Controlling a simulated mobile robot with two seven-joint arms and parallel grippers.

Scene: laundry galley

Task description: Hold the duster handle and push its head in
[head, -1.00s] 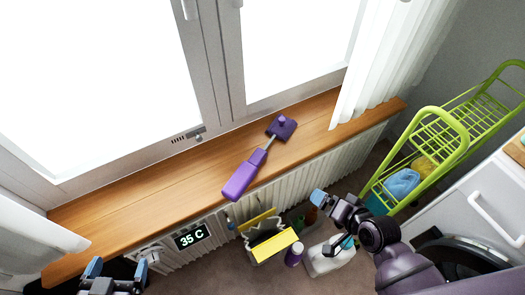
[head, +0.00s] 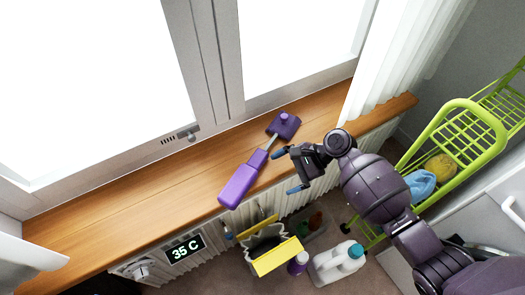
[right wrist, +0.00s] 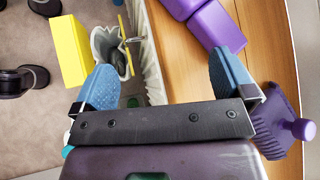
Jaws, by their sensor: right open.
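The duster lies on the wooden sill, its purple handle (head: 243,180) near the front edge and its purple head (head: 285,125) further back. A short metal shaft joins them. My right gripper (head: 286,171) is open and empty beside the duster, just right of the handle. In the right wrist view, the open fingers (right wrist: 165,66) show with the handle (right wrist: 212,22) beyond them at the top and the head (right wrist: 277,118) partly hidden behind the right finger. I see no contact with the duster. My left gripper is out of view.
The wooden sill (head: 140,205) is clear left of the duster, with the window behind. Below stand a radiator with a 35 C display (head: 185,248), a bin with a yellow sponge (head: 277,257) and a white bottle (head: 338,262). A green rack (head: 466,125) stands right.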

